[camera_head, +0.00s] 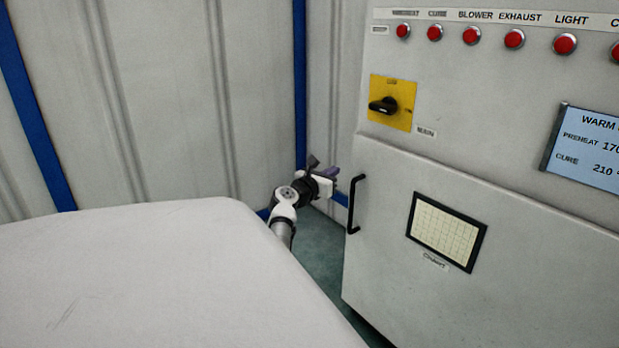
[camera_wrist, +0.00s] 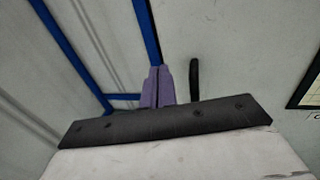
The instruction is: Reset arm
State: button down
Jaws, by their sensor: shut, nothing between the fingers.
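My gripper (camera_head: 327,175) is at the end of my arm in the head view, left of the cabinet door's handle. Its purple fingers (camera_wrist: 157,88) show close together in the wrist view, with nothing between them. The black door handle (camera_wrist: 194,80) stands just right of the fingers in that view, and it also shows in the head view (camera_head: 354,205). The gripper looks apart from the handle, though the depth between them is hard to judge.
The control cabinet (camera_head: 520,270) fills the right, with red buttons (camera_head: 471,36), a yellow switch plate (camera_head: 392,102) and a display (camera_head: 588,145). Its door looks shut. Panelled walls with blue posts (camera_head: 299,80) stand behind. A strip of green floor (camera_head: 325,245) shows beside the cabinet.

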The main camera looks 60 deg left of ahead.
jog(key=s+d, duration=0.1)
jog(key=s, duration=0.5)
jog(key=shift+s+p, duration=0.3)
jog(key=shift+s, duration=0.1)
